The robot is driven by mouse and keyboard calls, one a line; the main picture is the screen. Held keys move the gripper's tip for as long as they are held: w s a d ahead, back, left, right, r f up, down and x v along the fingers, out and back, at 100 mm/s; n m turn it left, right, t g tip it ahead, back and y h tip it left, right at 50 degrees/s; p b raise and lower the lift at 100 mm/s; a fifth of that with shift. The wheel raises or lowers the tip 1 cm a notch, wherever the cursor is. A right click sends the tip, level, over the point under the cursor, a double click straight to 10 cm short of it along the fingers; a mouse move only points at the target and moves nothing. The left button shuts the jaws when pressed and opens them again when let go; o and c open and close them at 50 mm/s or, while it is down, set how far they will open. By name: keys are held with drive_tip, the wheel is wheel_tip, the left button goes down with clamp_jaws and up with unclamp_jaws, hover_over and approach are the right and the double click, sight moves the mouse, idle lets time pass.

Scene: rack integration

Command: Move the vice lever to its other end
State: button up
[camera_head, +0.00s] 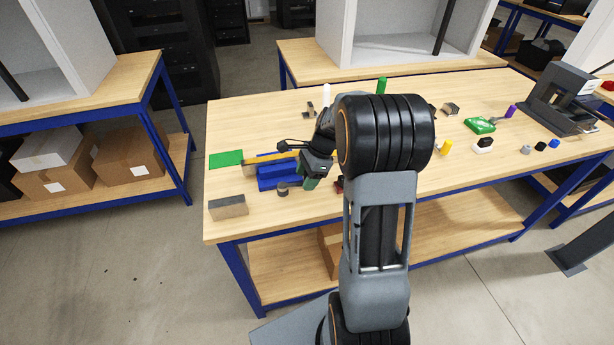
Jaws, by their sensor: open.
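A blue vice (275,178) sits near the left end of the wooden table. A short dark grey cylinder (282,189) is at its front side; I cannot tell whether it belongs to the vice. The lever cannot be made out clearly, and my arm may hide part of it.
A grey-brown block (228,207) stands at the front left corner. Several small objects and a grey machine (562,100) occupy the right side. The table's front left is mostly clear.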

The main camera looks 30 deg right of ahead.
drive_tip(key=shift+f, duration=0.1)
clamp_jaws()
drive_tip(key=shift+d, duration=0.1)
idle(0.5)
